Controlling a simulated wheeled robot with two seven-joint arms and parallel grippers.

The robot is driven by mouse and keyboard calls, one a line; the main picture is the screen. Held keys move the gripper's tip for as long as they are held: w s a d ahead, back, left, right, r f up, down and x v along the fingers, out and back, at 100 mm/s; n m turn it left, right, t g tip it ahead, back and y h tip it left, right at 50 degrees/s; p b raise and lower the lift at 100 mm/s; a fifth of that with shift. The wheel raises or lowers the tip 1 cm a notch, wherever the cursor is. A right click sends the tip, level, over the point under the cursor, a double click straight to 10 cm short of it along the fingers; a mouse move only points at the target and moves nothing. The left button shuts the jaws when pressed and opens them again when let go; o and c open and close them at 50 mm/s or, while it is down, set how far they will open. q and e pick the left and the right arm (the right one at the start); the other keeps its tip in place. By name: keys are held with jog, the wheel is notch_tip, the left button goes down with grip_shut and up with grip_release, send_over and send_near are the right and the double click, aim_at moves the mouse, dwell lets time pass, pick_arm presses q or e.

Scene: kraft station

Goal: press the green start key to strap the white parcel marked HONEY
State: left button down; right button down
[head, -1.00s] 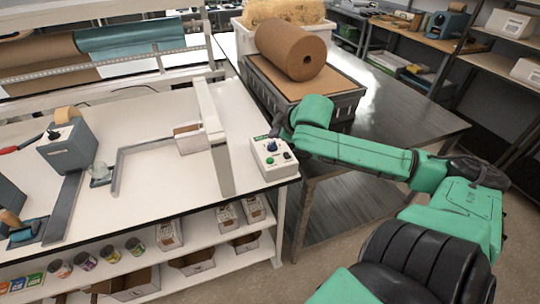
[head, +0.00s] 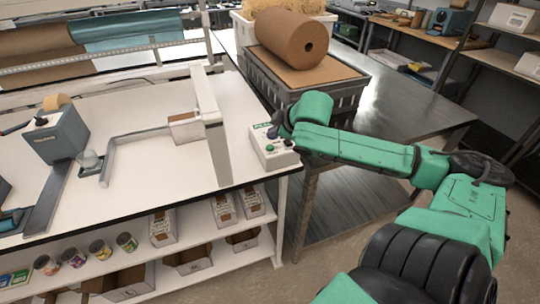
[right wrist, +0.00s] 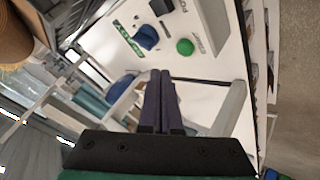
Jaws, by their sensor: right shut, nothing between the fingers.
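The white control box (head: 262,160) stands at the table's right front corner, beside the strapping arch (head: 213,125). Its round green start key (head: 270,148) shows clearly in the right wrist view (right wrist: 185,47), near a blue knob (right wrist: 147,37). A white parcel (head: 186,128) with brown on it sits at the arch, partly hidden by the post; its marking is too small to read. My right gripper (head: 277,119) is over the back of the box. In the wrist view its dark fingers (right wrist: 160,75) are together and empty, apart from the green key in the picture. My left gripper is out of view.
A metal fence (head: 115,145) leads to the parcel. A tape dispenser (head: 60,135) stands at the left. A dark crate (head: 340,98) with a brown paper roll (head: 292,45) stands behind the box. The white tabletop (head: 140,185) is bare in front of the fence.

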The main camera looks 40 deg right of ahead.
aim_at(273, 149)
notch_tip(273, 149, down, 2)
jog(key=shift+f+b, duration=0.2)
jog(key=shift+b, duration=0.15)
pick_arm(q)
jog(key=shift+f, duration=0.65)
pick_arm(e)
jog(key=shift+f, duration=0.2)
dwell(0.9)
jog(key=shift+f, duration=0.3)
